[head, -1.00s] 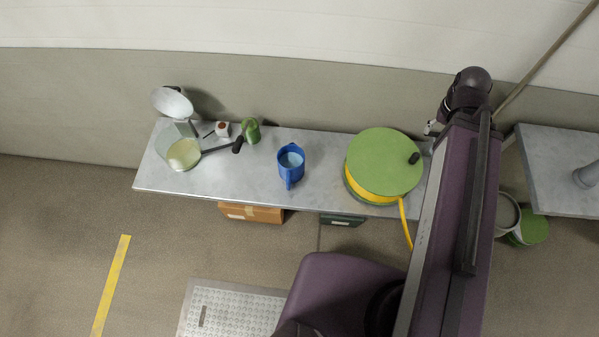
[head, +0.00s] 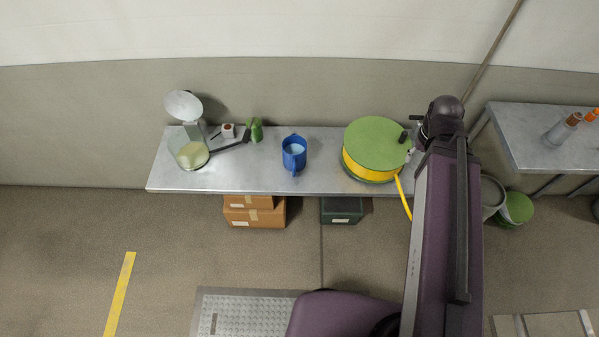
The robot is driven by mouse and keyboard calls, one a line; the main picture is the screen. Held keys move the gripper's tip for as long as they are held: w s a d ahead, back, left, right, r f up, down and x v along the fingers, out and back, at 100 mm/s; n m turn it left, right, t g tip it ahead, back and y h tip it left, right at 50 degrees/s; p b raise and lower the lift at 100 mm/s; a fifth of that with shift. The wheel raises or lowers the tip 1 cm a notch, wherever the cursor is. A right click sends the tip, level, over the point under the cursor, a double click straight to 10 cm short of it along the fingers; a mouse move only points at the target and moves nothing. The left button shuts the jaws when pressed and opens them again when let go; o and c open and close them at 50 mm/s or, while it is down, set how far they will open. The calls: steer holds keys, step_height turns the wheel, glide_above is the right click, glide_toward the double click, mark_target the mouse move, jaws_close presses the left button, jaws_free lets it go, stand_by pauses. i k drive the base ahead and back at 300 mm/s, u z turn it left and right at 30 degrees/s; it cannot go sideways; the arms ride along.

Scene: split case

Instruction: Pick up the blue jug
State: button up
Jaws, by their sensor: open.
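The blue jug (head: 293,155) stands upright near the middle of the grey bench (head: 240,180) in the head view. Its open top faces up, showing a pale blue inside, and its handle points to the front edge. My gripper (head: 412,149) is only partly seen at the far end of my arm, by the right end of the bench. It is open and well to the right of the jug, with the green-topped reel between them. Nothing shows between its fingers, though much of it is hidden by my arm.
A green-topped reel with yellow hose (head: 376,145) stands right of the jug. Cardboard boxes (head: 254,214) sit below. Bench surface around the jug is clear.

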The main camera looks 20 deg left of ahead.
mark_target(294, 146)
steer(key=k, duration=1.7)
steer(key=u, duration=1.05)
steer(key=i, duration=1)
steer(key=z, duration=0.05)
